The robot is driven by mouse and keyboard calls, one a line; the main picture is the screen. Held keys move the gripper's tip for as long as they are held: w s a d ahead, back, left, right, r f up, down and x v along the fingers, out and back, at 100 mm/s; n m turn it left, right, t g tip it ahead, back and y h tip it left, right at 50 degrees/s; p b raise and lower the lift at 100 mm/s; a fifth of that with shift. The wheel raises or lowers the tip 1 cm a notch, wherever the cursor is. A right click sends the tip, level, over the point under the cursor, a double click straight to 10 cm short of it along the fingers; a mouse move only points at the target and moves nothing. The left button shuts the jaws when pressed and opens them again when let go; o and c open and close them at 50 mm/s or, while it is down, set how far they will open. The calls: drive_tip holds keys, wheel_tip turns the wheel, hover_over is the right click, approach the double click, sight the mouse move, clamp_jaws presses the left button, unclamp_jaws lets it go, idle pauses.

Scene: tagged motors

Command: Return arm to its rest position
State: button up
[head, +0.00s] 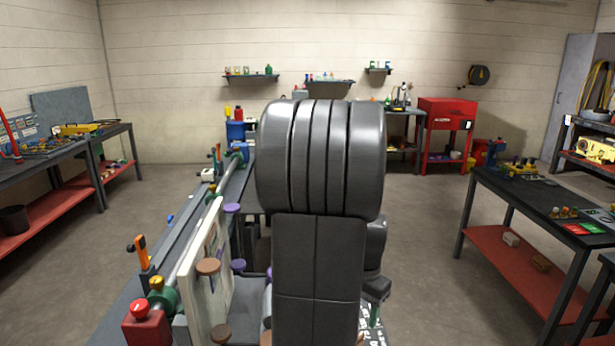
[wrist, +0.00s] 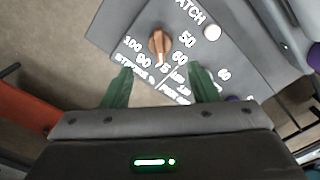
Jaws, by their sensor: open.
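My gripper (wrist: 160,68) shows in the wrist view with its two green fingers spread apart and nothing between them. Beyond the fingers is a grey panel (wrist: 130,20) with white numbers and lettering, partly cut off. An orange-brown knob (wrist: 159,42) stands on the panel, a little ahead of the gap between the fingertips and apart from them as far as I can see. A white round button (wrist: 212,32) sits to its right. In the head view my dark arm fills the middle and hides my gripper and much of what lies behind.
In the head view, a long bench assembly (head: 180,240) stands left of my arm, with a red button box (head: 147,325) at its near end. A dark table (head: 545,200) is on the right, another bench (head: 60,150) at far left.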

wheel_tip(320, 180, down, 9)
drive_tip(key=shift+r, duration=0.2)
drive_tip(key=shift+r, duration=0.15)
idle(0.3)
wheel_tip(320, 180, up, 13)
wheel_tip(320, 180, down, 13)
drive_tip(key=shift+p, duration=0.3)
drive_tip(key=n+p, duration=0.1)
drive_tip(key=n, duration=0.3)
drive_tip(key=shift+p, duration=0.35)
drive_tip(key=n+p, duration=0.2)
drive_tip(key=n, duration=0.3)
wheel_tip(320, 180, up, 10)
drive_tip(key=shift+b, duration=0.45)
